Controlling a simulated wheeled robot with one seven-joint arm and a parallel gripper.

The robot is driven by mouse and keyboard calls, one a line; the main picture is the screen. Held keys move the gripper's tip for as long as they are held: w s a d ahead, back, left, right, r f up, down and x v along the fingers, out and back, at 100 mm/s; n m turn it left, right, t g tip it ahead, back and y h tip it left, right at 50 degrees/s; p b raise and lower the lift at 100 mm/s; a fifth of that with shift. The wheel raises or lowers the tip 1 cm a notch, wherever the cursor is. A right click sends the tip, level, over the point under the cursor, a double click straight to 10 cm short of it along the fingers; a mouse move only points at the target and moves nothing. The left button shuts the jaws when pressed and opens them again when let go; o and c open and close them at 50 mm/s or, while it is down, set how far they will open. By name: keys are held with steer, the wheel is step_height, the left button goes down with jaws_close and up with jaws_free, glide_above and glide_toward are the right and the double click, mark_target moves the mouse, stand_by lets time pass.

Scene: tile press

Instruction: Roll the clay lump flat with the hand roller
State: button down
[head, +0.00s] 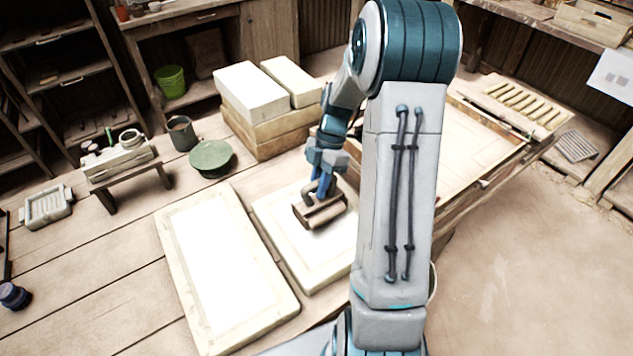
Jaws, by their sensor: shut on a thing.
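The hand roller (322,212) has a brown wooden cylinder and a dark handle frame. My gripper (321,187) is shut on the hand roller's handle from above. The roller is at or just above a pale square slab (286,238) near the middle of the head view; I cannot tell if it touches. The clay lump is not clearly visible; the roller or my arm may hide it, or it may blend with the pale slab.
A long pale board (172,232) lies left of the slab. Stacked pale blocks (262,136) stand behind it. A green round lid (211,156), a dark bucket (183,133) and a small bench (121,162) are farther left. My arm covers the area right of the slab.

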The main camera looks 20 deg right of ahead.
steer(key=shift+s+d+f+b, duration=0.1)
steer(key=shift+s+f+b, duration=0.1)
steer(key=shift+s, duration=0.25)
steer(key=shift+s+d+f+b, duration=0.1)
steer(key=shift+s+b, duration=0.05)
steer(key=shift+s, duration=0.25)
steer(key=shift+w+a+r, duration=0.1)
steer(key=shift+w+a, duration=0.1)
steer(key=shift+w, duration=0.6)
steer(key=shift+w+a+r, duration=0.1)
steer(key=shift+w+a, duration=0.05)
steer(key=shift+w, duration=0.65)
steer(key=shift+s+d+f, duration=0.15)
steer(key=shift+s, duration=0.65)
steer(key=shift+s+d, duration=0.15)
steer(key=shift+s, duration=0.7)
steer(key=shift+w+a, duration=0.15)
steer(key=shift+w, duration=0.7)
steer(key=shift+w+a, duration=0.15)
steer(key=shift+w, duration=0.65)
steer(key=shift+s+d+f, duration=0.1)
steer(key=shift+s+d, duration=0.05)
steer(key=shift+s, duration=0.7)
steer(key=shift+s+d, duration=0.15)
steer(key=shift+s, duration=0.65)
steer(key=shift+w, duration=0.8)
